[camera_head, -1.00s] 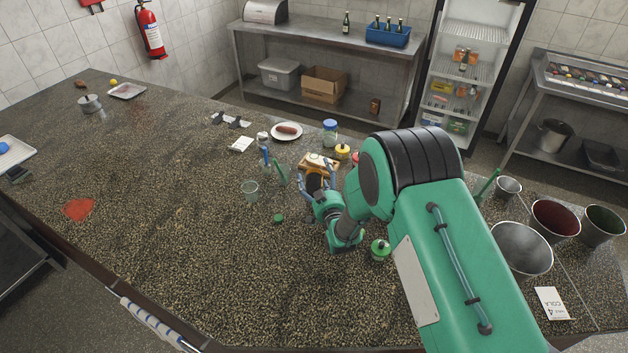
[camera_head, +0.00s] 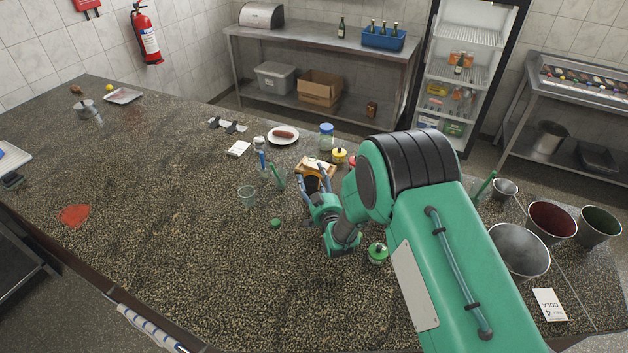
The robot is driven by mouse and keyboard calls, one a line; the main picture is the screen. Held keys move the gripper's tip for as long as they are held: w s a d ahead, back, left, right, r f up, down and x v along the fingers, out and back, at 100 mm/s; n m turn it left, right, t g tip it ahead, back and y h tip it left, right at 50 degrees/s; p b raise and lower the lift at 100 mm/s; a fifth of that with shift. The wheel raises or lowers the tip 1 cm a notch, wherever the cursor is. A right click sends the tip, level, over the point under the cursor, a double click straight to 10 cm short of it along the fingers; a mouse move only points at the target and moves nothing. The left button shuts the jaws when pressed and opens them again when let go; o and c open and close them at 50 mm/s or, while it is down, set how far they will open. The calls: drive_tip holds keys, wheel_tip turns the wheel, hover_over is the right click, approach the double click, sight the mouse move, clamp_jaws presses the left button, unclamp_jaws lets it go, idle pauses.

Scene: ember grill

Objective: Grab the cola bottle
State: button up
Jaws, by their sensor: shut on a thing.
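My gripper (camera_head: 312,182) is at the middle of the speckled counter (camera_head: 180,240), just in front of a small wooden box (camera_head: 316,167). Its fingers are shut on a dark thing (camera_head: 313,184), mostly hidden between them. It could be the cola bottle, but its shape and label do not show. I cannot tell whether it touches the counter. Several dark bottles with light tops stand in a blue crate (camera_head: 384,40) on the back steel table, and one more bottle (camera_head: 341,27) stands beside the crate. Whether any of these is cola is too small to tell.
A clear glass (camera_head: 247,196), a green lid (camera_head: 275,223) and a green-topped jar (camera_head: 377,253) are near my gripper. Steel bowls (camera_head: 519,251) and a card marked COLA (camera_head: 550,305) are at the right. The counter's left middle is mostly clear.

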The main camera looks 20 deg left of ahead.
sight(316, 178)
drive_tip(key=shift+r, duration=1.55)
drive_tip(key=r+v, duration=0.1)
drive_tip(key=v, duration=1.4)
drive_tip(key=shift+s+r+p, duration=0.2)
drive_tip(key=shift+s+p, duration=0.1)
drive_tip(key=shift+s, duration=0.2)
